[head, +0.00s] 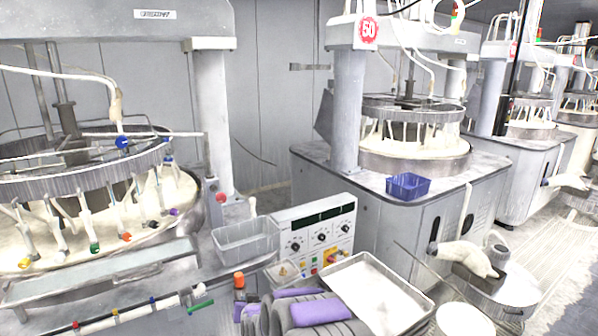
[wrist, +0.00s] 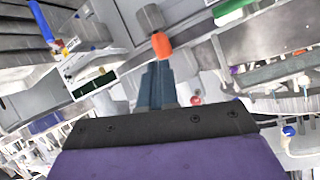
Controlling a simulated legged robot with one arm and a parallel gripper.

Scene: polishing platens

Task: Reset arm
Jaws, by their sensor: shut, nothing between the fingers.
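My gripper (wrist: 156,68) shows in the wrist view, its two dark blue-grey fingers shut together with nothing between them. Beyond the fingertips is an orange-topped grey object (wrist: 161,45). In the wrist view I cannot tell whether the fingertips touch it. The same orange-topped object (head: 239,281) seems to show in the head view, near the lower middle beside the control panel. The gripper's fingers are not clearly visible in the head view. Purple and dark grey parts at the bottom of the head view look like my own arm.
A polishing platen (head: 95,260) with colored knobs stands at left. A grey bin (head: 245,243), a control panel (head: 320,240) and a white-filled tray (head: 375,295) are close in front. A blue basket (head: 408,186) sits on the machine behind.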

